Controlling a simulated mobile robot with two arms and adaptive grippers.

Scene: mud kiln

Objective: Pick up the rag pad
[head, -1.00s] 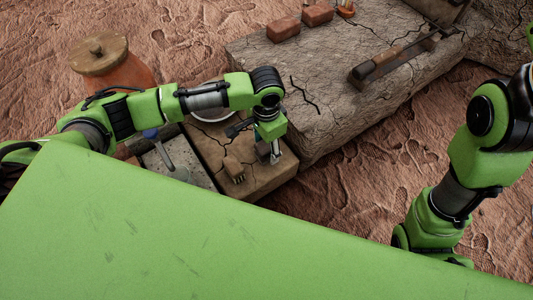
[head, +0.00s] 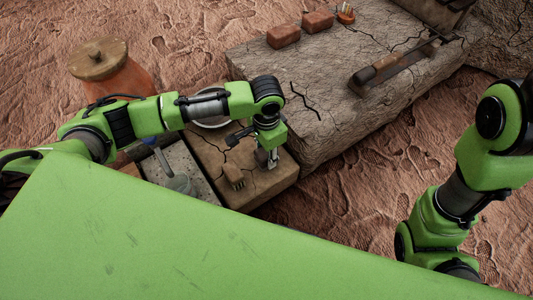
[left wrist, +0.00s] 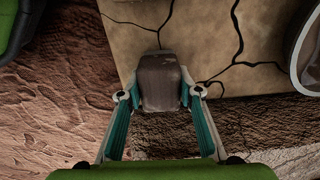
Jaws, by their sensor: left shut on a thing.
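The rag pad (left wrist: 160,82) is a small grey-brown block in the left wrist view. My left gripper (left wrist: 160,97) is shut on it, with one teal-lined finger against each side. The pad is at the edge of a cracked, tan slab (left wrist: 205,30); I cannot tell whether it still touches the slab. In the head view my left gripper (head: 267,160) points down at the right part of this low slab, and the pad is largely hidden by the fingers. My right arm shows at the right, but its gripper is out of view.
A small brush (head: 233,177) and a pale bowl (head: 212,121) stand on the slab. A trowel (head: 178,182) lies on a grey board at left. A lidded clay jar (head: 110,75) stands behind. A large stone block (head: 320,100) with bricks (head: 284,36) rises close beside my gripper.

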